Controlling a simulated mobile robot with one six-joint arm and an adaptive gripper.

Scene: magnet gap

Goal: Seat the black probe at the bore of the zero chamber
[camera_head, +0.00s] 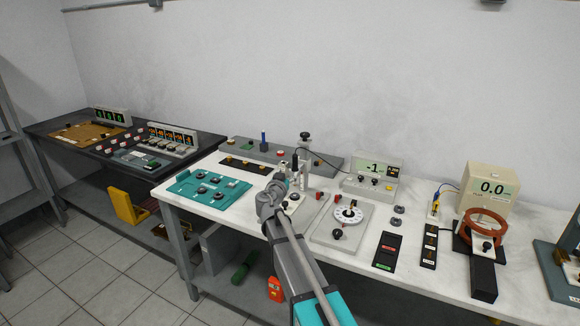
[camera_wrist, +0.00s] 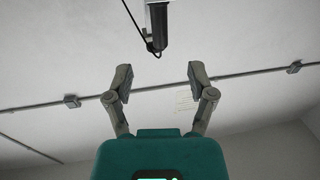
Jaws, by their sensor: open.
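The black probe (camera_wrist: 159,28) shows at the top of the wrist view as a dark cylinder with a thin cable beside it. My gripper (camera_wrist: 160,76) is open, its two fingers spread apart and empty, with the probe beyond the fingertips. In the head view my gripper (camera_head: 280,178) is over the middle of the bench, next to a pale upright stand (camera_head: 305,172). A slim dark upright piece there, likely the probe (camera_head: 295,160), has a cable running right to the meter.
The meter (camera_head: 372,168) reads about -1 at the back. A teal plate (camera_head: 202,188) lies to the left; a dial board (camera_head: 345,222) stands to the right. A grey console (camera_head: 250,148) fills the back.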

